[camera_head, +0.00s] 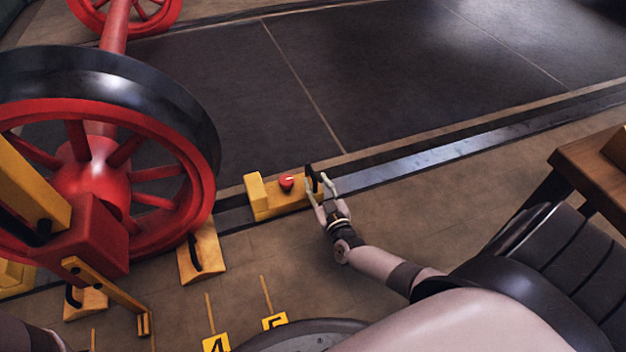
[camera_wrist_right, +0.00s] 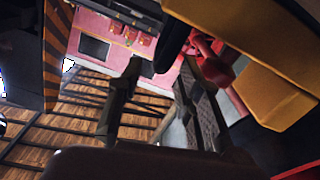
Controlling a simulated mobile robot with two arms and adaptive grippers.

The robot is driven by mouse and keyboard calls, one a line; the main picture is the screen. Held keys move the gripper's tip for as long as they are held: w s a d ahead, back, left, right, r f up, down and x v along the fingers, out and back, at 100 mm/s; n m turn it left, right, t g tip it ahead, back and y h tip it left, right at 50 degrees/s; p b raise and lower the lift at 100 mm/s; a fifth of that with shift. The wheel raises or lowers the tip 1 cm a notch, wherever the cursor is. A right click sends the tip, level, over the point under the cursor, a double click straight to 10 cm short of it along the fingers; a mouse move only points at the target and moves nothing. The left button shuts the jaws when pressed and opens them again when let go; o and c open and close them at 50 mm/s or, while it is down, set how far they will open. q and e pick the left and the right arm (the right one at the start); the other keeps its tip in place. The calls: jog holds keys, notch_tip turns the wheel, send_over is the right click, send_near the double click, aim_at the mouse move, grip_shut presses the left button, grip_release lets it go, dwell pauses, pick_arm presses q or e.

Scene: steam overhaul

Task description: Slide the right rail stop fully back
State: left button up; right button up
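The right rail stop (camera_head: 262,197) is a yellow block on the dark rail, right of the big red wheel. It has a red knob (camera_head: 287,182) on top and a black handle (camera_head: 311,178) at its right end. My right gripper (camera_head: 321,184) is at that handle, its fingers apart, one on each side as far as I can see. In the right wrist view the yellow body (camera_wrist_right: 275,95) fills the upper right, and a dark bar, likely the handle (camera_wrist_right: 172,42), reaches between the fingers' tips. Contact cannot be told. My left gripper is out of view.
A red wheel (camera_head: 160,190) with a black rim stands on the rail at left. A yellow chock (camera_head: 205,262) with a black handle sits by it. The rail (camera_head: 430,160) is clear to the right. A wooden table (camera_head: 590,165) is at far right.

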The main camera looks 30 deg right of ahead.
aim_at(316, 180)
jog(key=shift+b+x, duration=0.65)
jog(key=shift+x, duration=1.25)
jog(key=shift+c, duration=0.4)
jog(key=shift+d, duration=0.1)
grip_shut()
